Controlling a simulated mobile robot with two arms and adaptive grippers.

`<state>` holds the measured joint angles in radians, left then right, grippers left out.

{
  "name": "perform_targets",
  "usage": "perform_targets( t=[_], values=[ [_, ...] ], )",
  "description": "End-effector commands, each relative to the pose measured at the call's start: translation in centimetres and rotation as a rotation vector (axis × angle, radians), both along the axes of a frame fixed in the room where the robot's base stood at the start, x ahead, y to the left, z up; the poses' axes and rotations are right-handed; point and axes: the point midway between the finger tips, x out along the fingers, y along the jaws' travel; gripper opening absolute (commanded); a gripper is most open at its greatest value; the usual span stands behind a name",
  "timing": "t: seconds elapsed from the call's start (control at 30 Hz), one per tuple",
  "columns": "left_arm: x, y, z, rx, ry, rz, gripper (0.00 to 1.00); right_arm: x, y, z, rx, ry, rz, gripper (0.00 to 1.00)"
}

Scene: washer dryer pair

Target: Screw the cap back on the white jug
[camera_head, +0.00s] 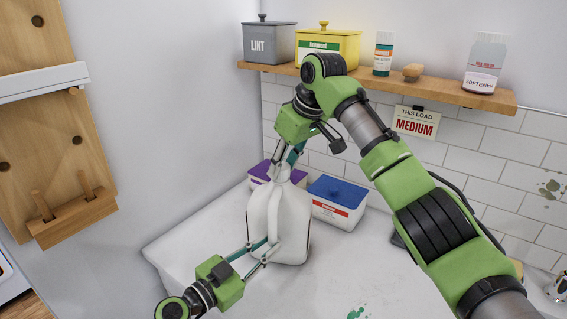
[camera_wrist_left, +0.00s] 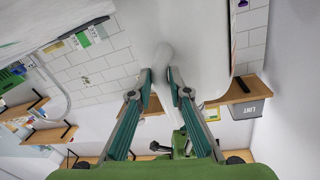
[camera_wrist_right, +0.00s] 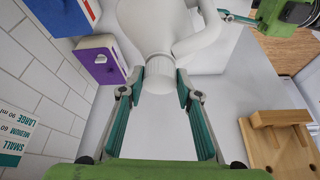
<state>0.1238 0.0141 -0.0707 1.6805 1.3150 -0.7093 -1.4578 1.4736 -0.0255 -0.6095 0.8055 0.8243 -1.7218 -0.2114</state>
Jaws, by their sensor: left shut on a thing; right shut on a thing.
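The white jug (camera_head: 262,222) stands upright on the white top. My left gripper (camera_head: 262,248) is shut on the jug's handle low on its near side; the handle also shows between the fingers in the left wrist view (camera_wrist_left: 164,55). My right gripper (camera_wrist_right: 160,92) comes down from above and is shut around the white ribbed cap (camera_wrist_right: 158,72) at the jug's neck. In the head view the cap is mostly hidden by the fingers. The cap is in line with the neck; I cannot tell how tightly it sits.
A blue-lidded box (camera_head: 338,192) and a purple-lidded box (camera_head: 262,172) stand close behind the jug. A wooden shelf (camera_head: 455,95) above holds a grey LINT tin (camera_head: 270,45), a yellow tin (camera_head: 340,48) and a softener bottle (camera_head: 485,62).

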Motion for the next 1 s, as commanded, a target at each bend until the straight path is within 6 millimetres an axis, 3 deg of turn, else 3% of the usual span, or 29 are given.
perform_targets(
  t=[0.13,0.27,0.7,1.0],
  values=[
    [0.0,0.1,-0.1,0.005,-0.002,0.002,0.0,-0.1,0.1,0.0,-0.002,0.003,-0.06,0.23],
    [0.0,0.1,-0.1,0.005,-0.002,0.002,0.0,-0.2,0.4,0.0,-0.001,0.004,-0.23,0.23],
    [0.0,0.1,-0.1,0.005,-0.002,0.001,0.0,-0.2,1.1,0.1,0.014,0.017,-1.014,0.23],
    [0.0,0.0,-0.1,0.005,-0.002,0.0,0.0,-0.1,0.9,0.0,0.017,0.012,-1.137,0.23]
  ],
)
